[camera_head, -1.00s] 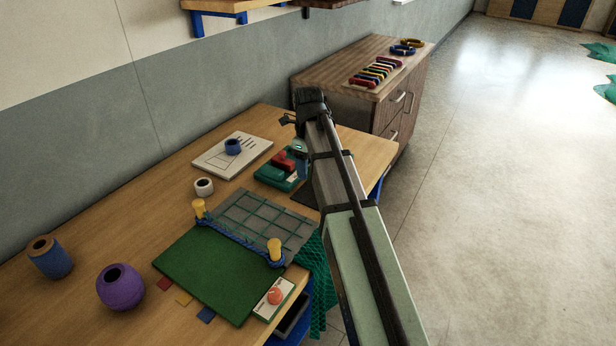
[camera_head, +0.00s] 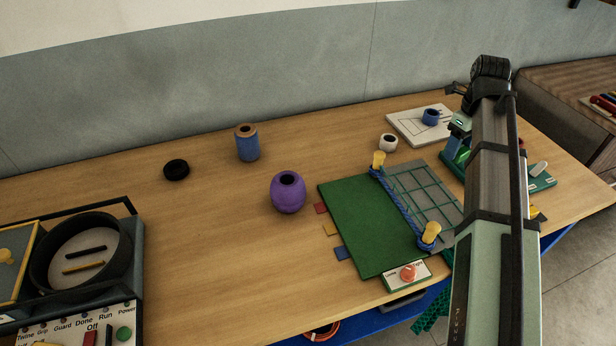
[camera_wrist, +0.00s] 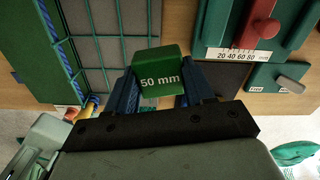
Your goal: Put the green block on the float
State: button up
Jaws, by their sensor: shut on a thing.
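My gripper (camera_wrist: 158,92) is shut on the green block (camera_wrist: 160,66), which is marked "50 mm" and sits between the blue fingers in the wrist view. In the head view my gripper (camera_head: 456,150) is over the table's right part, beside the grid panel; the block there is hard to tell apart from the fingers. The float looks to be the purple rounded thing (camera_head: 288,194) with a dark hole in its top. It stands upright mid-table, left of the green mat, well apart from my gripper. Nothing is seen on top of it.
The green mat (camera_head: 350,228) and grid panel (camera_head: 420,187), with yellow-topped posts, lie between gripper and float. A blue spool (camera_head: 247,146) and black ring (camera_head: 176,170) stand behind the float. A gauge with a red slider (camera_wrist: 257,22) is near my gripper.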

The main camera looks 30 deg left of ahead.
jog(key=s+a+r+n, duration=0.2)
jog(key=s+a, duration=0.2)
jog(key=a, duration=0.9)
notch_tip(320, 180, up, 7)
jog(key=n, duration=1.3)
send_over(287, 179)
jog(key=shift+n, duration=0.3)
jog(key=shift+f, duration=5.1)
jog(key=shift+f, duration=0.1)
jog(key=o, duration=1.1)
jog(key=shift+c, duration=0.2)
